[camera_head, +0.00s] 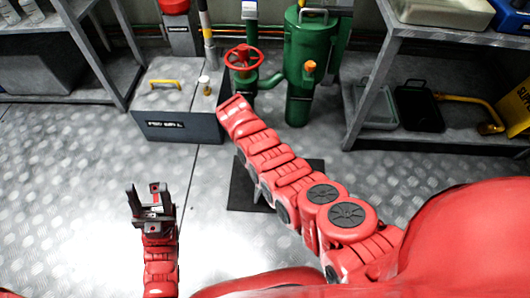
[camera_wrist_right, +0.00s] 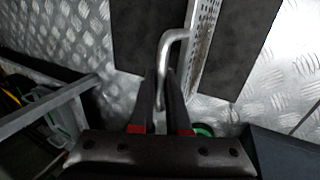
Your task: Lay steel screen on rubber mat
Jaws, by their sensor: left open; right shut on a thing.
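The steel screen (camera_wrist_right: 203,38) shows in the right wrist view as a narrow perforated metal strip, seen nearly edge-on, with a bent rod handle (camera_wrist_right: 172,42). My right gripper (camera_wrist_right: 160,78) is shut on that handle. The dark rubber mat (camera_wrist_right: 240,45) lies on the floor behind the screen and shows on both sides of it. I cannot tell whether the screen touches the mat. In the head view the mat (camera_head: 241,190) is partly hidden by my right arm, and the screen and right gripper are hidden. My left gripper (camera_head: 150,192) is open and empty, left of the mat.
A grey box (camera_head: 178,128) with a yellow handle stands behind the mat. A green tank (camera_head: 308,60) and a red valve wheel (camera_head: 245,57) stand at the back. Shelves flank both sides, the right one (camera_head: 375,75) holding dark trays. The floor left of the mat is clear.

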